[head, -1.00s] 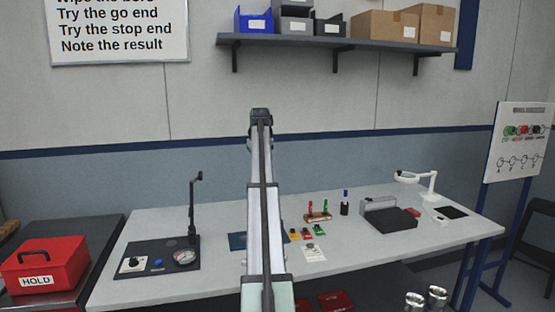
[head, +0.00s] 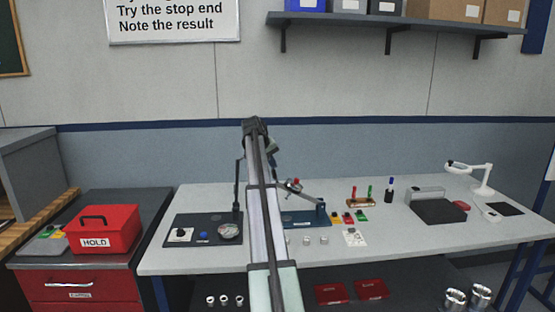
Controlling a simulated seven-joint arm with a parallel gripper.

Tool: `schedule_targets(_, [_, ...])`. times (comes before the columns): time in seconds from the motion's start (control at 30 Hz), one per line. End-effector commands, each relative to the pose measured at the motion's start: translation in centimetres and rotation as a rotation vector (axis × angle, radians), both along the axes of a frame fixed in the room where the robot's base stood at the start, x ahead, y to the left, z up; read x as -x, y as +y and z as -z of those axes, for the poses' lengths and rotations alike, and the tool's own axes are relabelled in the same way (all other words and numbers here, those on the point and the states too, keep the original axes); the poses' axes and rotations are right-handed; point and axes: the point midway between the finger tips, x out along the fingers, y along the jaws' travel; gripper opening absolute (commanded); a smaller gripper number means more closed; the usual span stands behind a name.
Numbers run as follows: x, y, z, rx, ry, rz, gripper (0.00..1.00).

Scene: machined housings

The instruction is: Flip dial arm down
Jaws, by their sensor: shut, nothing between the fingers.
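A blue base plate (head: 305,220) lies on the bench, partly behind my arm. A slim grey dial arm (head: 308,197) rises from a dark post at the plate's right end and slants up to the left. A small round part with a red top (head: 293,184) sits at its raised end. My gripper (head: 277,170) is mostly hidden behind my own arm. The part that shows is just left of and above the dial arm's raised end. It is shut and empty. I cannot tell whether it touches the dial arm.
A black panel (head: 190,229) with a knob, blue button, gauge and upright black stand is to the left. Small silver rings (head: 307,240) lie in front of the blue plate.

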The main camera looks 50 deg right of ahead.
Motion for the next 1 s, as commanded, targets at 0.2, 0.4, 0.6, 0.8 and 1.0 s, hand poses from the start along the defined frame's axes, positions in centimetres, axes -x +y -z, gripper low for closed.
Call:
schedule_targets(0.2, [-0.3,0.3,0.5,0.0,-0.001,0.001,0.0])
schedule_targets(0.4, [-0.3,0.3,0.5,-0.001,-0.001,0.001,0.0])
schedule_targets(0.6, [-0.3,0.3,0.5,-0.001,0.0,0.0,0.0])
schedule_targets(0.8, [-0.1,0.0,-0.8,0.0,-0.001,0.0,0.0])
schedule_targets(1.0, [0.3,-0.1,-4.1,0.0,-0.002,-0.001,0.0])
